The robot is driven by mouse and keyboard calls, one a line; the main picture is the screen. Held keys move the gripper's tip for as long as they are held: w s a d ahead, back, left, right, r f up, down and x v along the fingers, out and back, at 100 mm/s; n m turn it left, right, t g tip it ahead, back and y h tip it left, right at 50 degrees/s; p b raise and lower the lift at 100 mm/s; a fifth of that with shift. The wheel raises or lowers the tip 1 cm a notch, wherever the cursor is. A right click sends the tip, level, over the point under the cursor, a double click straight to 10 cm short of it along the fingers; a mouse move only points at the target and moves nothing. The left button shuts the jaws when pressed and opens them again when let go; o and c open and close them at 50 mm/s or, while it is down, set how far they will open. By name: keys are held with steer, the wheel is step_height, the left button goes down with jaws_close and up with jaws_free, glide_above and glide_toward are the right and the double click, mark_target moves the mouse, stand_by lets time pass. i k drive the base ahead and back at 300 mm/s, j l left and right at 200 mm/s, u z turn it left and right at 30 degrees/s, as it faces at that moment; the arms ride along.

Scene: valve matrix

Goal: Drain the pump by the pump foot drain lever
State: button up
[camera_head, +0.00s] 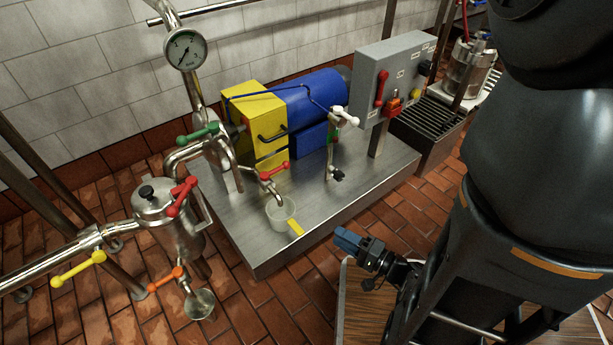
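The pump unit stands on a steel plinth (350,170), with a yellow guard (250,115) and a blue motor (312,100). Low at its front, a red lever (273,171) sits on a short steel drain pipe. I take this for the pump foot drain lever. The pipe's outlet points down at a pale cup (281,212) on the plinth, beside a yellow strip. The cup's contents cannot be made out. My gripper (345,239), with blue fingertips, is in front of the plinth, right of the lever and apart from it. Its finger gap is not clear, and nothing held shows.
Other levers are near: green (199,132), another red (182,196) by the strainer pot (170,222), orange (165,279) above a small bucket (199,303), yellow (77,269) and white (344,116). A grey control box (395,75) stands behind right. A pressure gauge (186,50) is upper left.

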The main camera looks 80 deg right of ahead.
mark_target(278, 169)
steer(key=z, duration=1.2)
